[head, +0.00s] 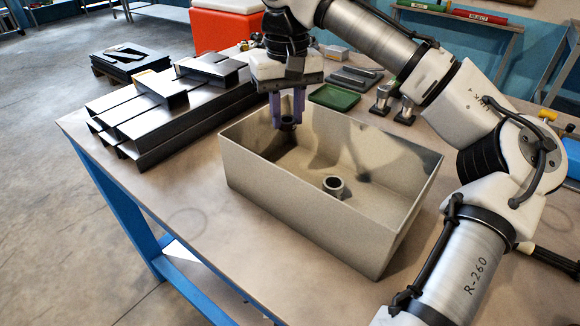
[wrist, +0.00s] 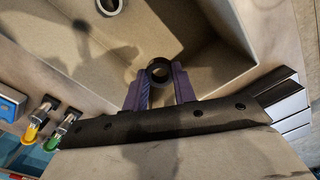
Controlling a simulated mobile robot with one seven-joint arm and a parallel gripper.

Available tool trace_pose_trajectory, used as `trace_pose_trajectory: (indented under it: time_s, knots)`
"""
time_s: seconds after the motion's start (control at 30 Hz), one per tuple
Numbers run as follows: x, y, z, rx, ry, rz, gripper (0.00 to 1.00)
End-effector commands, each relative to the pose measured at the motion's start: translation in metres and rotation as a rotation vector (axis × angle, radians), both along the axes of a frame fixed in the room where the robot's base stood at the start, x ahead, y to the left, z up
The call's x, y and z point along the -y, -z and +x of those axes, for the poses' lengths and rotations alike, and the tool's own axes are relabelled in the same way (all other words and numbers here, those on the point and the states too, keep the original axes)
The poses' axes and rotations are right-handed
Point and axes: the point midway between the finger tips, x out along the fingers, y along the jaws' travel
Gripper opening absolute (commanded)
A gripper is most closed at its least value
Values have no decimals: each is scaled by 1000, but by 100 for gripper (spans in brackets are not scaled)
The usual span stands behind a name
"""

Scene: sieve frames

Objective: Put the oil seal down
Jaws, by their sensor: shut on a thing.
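My gripper (head: 287,112) has purple fingers and is over the far left part of a beige open box (head: 300,218). It is shut on a dark ring, the oil seal (head: 288,122). In the wrist view the oil seal (wrist: 159,71) sits between the purple fingertips (wrist: 158,84), its hole facing the camera. It looks held above the box floor, but the exact height is hard to tell. Another short ring (head: 333,186) lies on the box floor, and it also shows at the top of the wrist view (wrist: 109,5).
Stacked dark metal channels (head: 180,110) lie left of the box. A green tray (head: 334,97) and small metal fittings (head: 382,100) stand behind it. The box walls rise around my gripper. The table (head: 190,205) is clear at the front left.

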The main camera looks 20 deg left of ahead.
Motion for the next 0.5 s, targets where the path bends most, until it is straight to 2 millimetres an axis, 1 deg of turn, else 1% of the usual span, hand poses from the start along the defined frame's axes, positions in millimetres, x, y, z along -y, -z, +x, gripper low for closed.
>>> trace_pose_trajectory:
  time_s: [0.03, 0.1, 0.2, 0.3, 0.43, 0.5]
  knots:
    - [1, 13, -1, -2, 0, -3, 2]
    - [1, 31, -1, -1, 0, -2, 2]
    - [1, 53, -1, 0, 0, -3, 2]
    - [0, 68, -1, 1, 0, -1, 2]
    - [0, 77, 0, 1, 0, 1, 2]
    - [0, 86, -1, -1, 0, -1, 2]
